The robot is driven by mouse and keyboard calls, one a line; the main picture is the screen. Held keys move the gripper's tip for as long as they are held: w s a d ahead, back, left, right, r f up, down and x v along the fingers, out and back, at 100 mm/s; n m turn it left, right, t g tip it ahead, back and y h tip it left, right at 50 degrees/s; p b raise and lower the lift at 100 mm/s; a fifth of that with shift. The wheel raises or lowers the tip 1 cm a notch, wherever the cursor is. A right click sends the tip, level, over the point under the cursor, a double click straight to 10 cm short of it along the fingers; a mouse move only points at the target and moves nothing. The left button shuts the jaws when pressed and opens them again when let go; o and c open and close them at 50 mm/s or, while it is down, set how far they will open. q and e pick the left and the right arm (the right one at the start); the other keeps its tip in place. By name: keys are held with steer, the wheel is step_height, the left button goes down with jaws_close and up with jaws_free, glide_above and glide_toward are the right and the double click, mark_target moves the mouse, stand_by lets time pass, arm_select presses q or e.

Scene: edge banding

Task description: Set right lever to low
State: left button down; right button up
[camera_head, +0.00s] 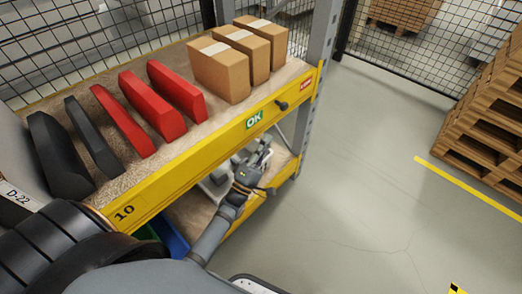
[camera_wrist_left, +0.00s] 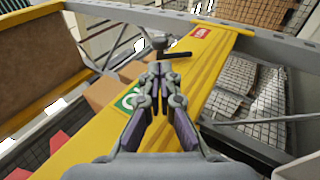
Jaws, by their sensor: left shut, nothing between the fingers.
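The right lever (camera_head: 281,105) is a small black handle on the front of the yellow shelf beam (camera_head: 190,162), near its right end, between a green OK sticker and a red label. In the left wrist view the lever (camera_wrist_left: 174,56) shows as a dark bar just beyond the fingertips, with its free end to the right. My left gripper (camera_head: 265,153) is shut and empty, below and to the left of the lever in the head view. In the wrist view its fingertips (camera_wrist_left: 160,68) come close to the bar; contact cannot be told. My right gripper is not in view.
Cardboard boxes (camera_head: 218,72), red panels (camera_head: 152,103) and dark panels (camera_head: 55,155) stand on the upper shelf. Grey parts lie on the lower shelf behind my left gripper. Stacked pallets (camera_head: 490,125) stand at the right. The floor (camera_head: 365,170) between is clear.

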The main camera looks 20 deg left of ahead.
mark_target(284, 107)
arm_select(q)
steer(key=x, duration=0.8)
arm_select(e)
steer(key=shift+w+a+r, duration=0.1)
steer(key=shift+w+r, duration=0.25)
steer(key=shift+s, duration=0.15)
